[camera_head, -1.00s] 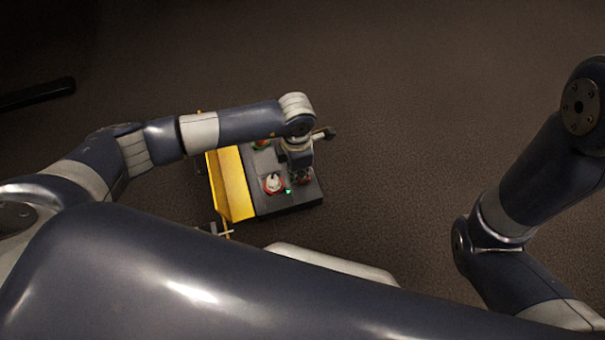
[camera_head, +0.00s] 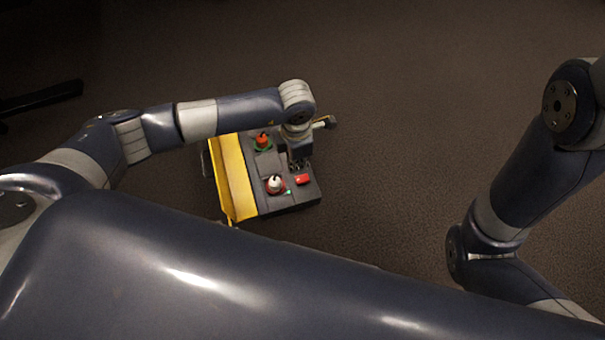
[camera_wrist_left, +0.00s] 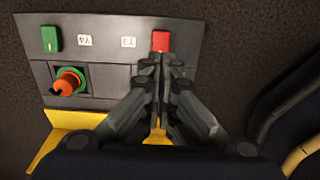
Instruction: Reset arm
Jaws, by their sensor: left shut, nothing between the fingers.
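The control panel (camera_head: 268,200) is a dark box with a yellow side, below my left arm in the head view. My left gripper (camera_head: 299,165) is shut and empty over the panel, beside the red button. In the left wrist view its fingertips (camera_wrist_left: 162,62) meet just below the red button (camera_wrist_left: 160,41); I cannot tell if they touch it. A green button (camera_wrist_left: 51,39) and the orange knob (camera_wrist_left: 68,84) show on the left there. My right gripper is out of view.
The yellow side (camera_head: 232,178) of the panel stands along its left. A dark bar (camera_head: 40,95) lies at the far left. The brown floor (camera_head: 400,120) around the panel is clear. My right arm is at the right.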

